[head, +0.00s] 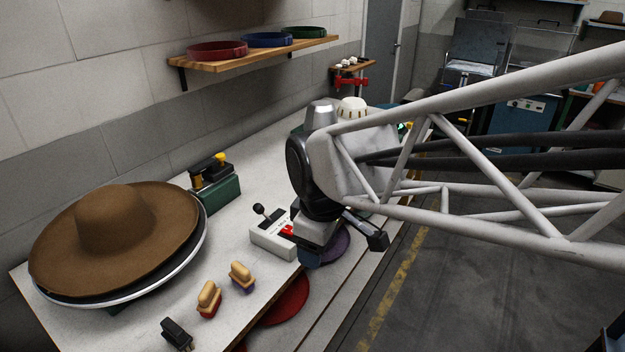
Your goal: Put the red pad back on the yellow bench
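A flat, round red pad (289,304) lies just beyond the front edge of the pale worktop, on what looks like a lower ledge. Part of its outline is cut off by the worktop's edge. My gripper (314,258) points down near the worktop's front edge, behind the red pad and apart from it in the picture. Its fingertips are dark and small, and I cannot tell whether they are open or shut. No bench that is clearly yellow shows; the worktop (225,255) looks off-white.
A white control box (272,238), two brushes (208,299) (241,276) and a black block (177,334) stand on the worktop. A purple pad (336,247) lies beside my gripper.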

